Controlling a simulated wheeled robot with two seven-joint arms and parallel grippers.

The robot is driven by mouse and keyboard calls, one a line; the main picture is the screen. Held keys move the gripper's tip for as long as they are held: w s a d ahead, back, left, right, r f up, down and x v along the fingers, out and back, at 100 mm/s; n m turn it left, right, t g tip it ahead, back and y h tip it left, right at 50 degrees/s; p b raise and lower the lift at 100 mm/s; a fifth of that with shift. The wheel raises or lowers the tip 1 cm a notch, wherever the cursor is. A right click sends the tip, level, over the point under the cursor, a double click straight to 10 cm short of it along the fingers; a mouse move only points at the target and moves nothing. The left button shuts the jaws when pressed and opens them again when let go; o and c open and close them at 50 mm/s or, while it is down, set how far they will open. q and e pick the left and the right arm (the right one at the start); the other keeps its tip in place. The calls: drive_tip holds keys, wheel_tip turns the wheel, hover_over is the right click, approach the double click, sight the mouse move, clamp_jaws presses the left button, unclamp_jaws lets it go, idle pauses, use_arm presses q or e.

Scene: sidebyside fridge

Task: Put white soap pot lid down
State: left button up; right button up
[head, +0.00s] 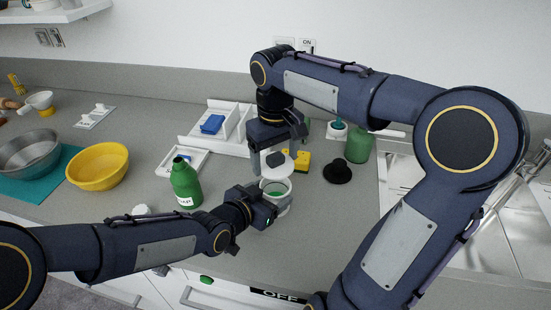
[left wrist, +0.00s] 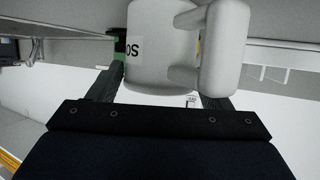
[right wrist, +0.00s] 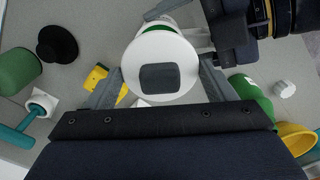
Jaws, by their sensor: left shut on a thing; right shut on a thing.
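The white soap pot lid (head: 277,170) has a dark grey square knob and hangs just above the pot in the head view. My right gripper (head: 279,150) is shut on the lid; the right wrist view shows the lid (right wrist: 140,92) between its fingers. The white soap pot (head: 276,204), with green inside, stands open below and slightly in front of the lid. My left gripper (head: 270,207) is shut on the pot from the left. The left wrist view shows the pot (left wrist: 160,45), partly lettered, between the fingers, with its handle. Whether lid and pot touch is unclear.
A green bottle (head: 185,188) stands left of the pot. A yellow block (head: 297,160) lies close behind, and a black round object (head: 338,174) to the right. A yellow bowl (head: 97,170) is further left. Some grey counter (head: 330,225) right of the pot is bare.

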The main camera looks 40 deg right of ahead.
use_arm(q)
drive_tip(key=shift+s+a+f, duration=0.1)
drive_tip(key=shift+f, duration=0.3)
use_arm(e)
drive_tip(key=s+d+f+m, duration=0.1)
drive_tip(key=s+f+m, duration=0.1)
drive_tip(key=s, duration=0.5)
drive_tip(key=s+d+f+m, duration=0.1)
drive_tip(key=s+f+m, duration=0.1)
drive_tip(key=s, duration=0.6)
hover_over(321, 245)
drive_tip(key=shift+m, duration=0.3)
wheel_tip(321, 245, down, 6)
drive_tip(key=shift+r, duration=0.1)
drive_tip(key=shift+f, duration=2.05)
drive_tip(key=o, duration=1.1)
drive_tip(key=shift+f, duration=0.15)
